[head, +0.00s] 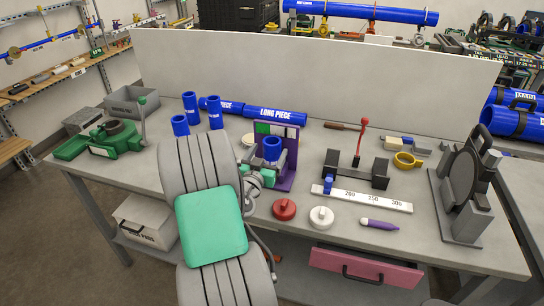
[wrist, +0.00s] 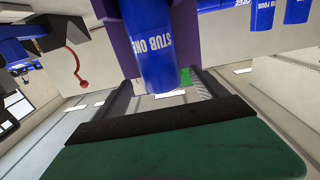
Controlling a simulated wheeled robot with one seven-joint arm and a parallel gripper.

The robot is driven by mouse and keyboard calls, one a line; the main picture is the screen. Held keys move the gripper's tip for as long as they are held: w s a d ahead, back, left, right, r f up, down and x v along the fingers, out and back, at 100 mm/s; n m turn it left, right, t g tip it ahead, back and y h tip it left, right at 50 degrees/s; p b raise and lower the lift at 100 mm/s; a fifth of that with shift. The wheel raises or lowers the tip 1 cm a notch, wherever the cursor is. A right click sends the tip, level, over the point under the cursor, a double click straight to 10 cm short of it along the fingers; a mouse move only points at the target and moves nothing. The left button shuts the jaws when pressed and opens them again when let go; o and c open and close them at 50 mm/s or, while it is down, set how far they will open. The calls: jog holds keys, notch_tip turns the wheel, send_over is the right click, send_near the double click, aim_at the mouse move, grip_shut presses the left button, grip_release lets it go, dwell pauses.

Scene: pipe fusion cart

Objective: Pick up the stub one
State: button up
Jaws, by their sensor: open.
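The stub one (wrist: 158,50) is a blue cylinder with white "STUB ONE" lettering in the wrist view, where it shows upside down against a purple stand (wrist: 120,42). In the head view a blue stub (head: 272,151) stands at the purple stand (head: 291,160), just right of my arm. My gripper (wrist: 165,88) is open, its two fingers reaching toward either side of the stub's near end. I cannot tell whether they touch it. In the head view my gripper (head: 254,178) is partly hidden by my arm, close to the stand.
Other blue stubs (head: 190,107) stand behind my arm, with a long piece (head: 275,116) lying near the back panel (head: 320,72). A red cap (head: 284,209) and a white cap (head: 321,217) lie in front. A red-levered tool (head: 357,167) stands right.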

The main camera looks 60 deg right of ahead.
aim_at(272, 144)
jog(key=d, duration=0.1)
jog(key=d+p, duration=0.2)
jog(key=d, duration=0.1)
jog(key=shift+w+r, duration=0.2)
jog(key=shift+w, duration=0.05)
jog(key=shift+d+f, duration=0.1)
jog(key=shift+d, duration=0.15)
jog(key=shift+w+a, duration=0.1)
grip_shut()
dwell(0.3)
